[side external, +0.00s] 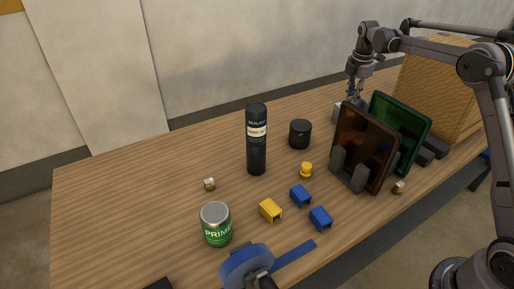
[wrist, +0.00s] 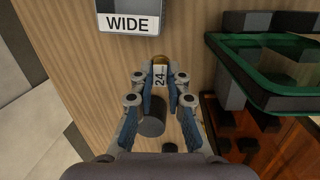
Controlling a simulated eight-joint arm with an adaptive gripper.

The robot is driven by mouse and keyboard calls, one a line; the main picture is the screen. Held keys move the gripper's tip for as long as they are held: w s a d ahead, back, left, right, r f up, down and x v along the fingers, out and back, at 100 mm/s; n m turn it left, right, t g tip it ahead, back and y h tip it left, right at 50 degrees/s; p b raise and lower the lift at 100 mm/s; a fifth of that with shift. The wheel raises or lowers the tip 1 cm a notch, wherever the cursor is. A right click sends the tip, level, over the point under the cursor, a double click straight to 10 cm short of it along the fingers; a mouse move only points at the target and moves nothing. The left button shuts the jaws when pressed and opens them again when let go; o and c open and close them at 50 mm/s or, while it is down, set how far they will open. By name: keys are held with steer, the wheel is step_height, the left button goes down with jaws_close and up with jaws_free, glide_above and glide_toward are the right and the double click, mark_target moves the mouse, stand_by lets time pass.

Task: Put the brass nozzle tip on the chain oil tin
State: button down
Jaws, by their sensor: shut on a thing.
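My gripper (wrist: 160,76) is shut on a small piece with a white label reading "24" and a brass-coloured end (wrist: 160,58), which I take for the brass nozzle tip. In the side external view my gripper (side external: 352,97) is at the back, partly hidden behind the amber panel. The held piece cannot be made out there. No label reading chain oil is legible. A short black round tin (side external: 300,133) stands left of the panels. A dark cylinder (wrist: 153,117) shows between my fingers in the wrist view; I cannot tell if it is that tin.
An amber panel (side external: 364,143) and green panel (side external: 412,122) stand in a rack. A black sealant bottle (side external: 256,150), a green primer can (side external: 217,231) and a yellow knob (side external: 306,170) stand on the table. A container labelled "WIDE" (wrist: 130,22) is near my gripper. The left table is mostly clear.

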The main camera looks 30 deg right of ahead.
steer(key=s+a+r+n, duration=0.1)
steer(key=s+a+r, duration=0.1)
steer(key=a+r, duration=0.5)
steer(key=g, duration=0.1)
glide_above(302, 124)
step_height(302, 124, down, 7)
steer(key=shift+s+a+f, duration=0.1)
steer(key=shift+s, duration=0.05)
steer(key=shift+a+f, duration=0.2)
steer(key=shift+f, duration=1.9)
steer(key=shift+f, duration=0.1)
steer(key=c, duration=1.3)
jaws_free()
steer(key=shift+c, duration=0.2)
